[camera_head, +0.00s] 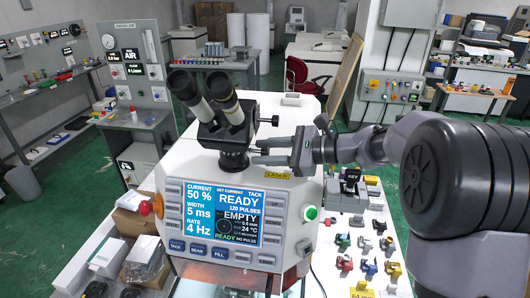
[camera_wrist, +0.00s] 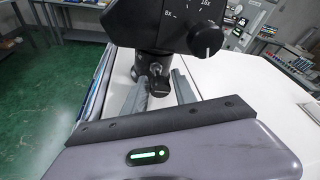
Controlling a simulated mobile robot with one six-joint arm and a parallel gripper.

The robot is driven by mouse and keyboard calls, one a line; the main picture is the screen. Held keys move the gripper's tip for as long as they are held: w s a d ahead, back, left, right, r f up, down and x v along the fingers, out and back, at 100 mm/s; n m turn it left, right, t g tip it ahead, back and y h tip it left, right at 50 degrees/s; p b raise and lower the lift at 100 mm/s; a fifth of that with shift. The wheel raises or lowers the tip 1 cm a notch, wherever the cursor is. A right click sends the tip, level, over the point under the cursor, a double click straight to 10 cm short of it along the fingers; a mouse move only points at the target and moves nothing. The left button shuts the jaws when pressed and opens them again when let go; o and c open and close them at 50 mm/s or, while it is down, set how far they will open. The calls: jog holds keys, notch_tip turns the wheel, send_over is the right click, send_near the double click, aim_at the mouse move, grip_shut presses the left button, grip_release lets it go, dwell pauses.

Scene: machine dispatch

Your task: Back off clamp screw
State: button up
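The clamp screw (camera_wrist: 158,82), a dark knob on a short stem, sticks out toward my gripper from the dark microscope column in the wrist view. My gripper (camera_head: 257,151) is open, with one finger on each side of the screw; gaps show between the knob and both fingers (camera_wrist: 183,87). In the head view the gripper points left at the neck of the binocular microscope (camera_head: 221,112), on top of the white welding machine (camera_head: 283,115). The screw itself is hard to make out there.
The machine's front screen (camera_head: 221,212) reads READY and EMPTY. A yellow label (camera_head: 279,176) lies just below my gripper. A magnification knob (camera_wrist: 207,41) overhangs the screw. Several coloured small parts (camera_head: 367,268) and a KEY box (camera_head: 350,185) are on the bench at right.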

jog(key=v, duration=1.7)
jog(key=shift+d+p, duration=0.25)
jog(key=shift+p, duration=0.15)
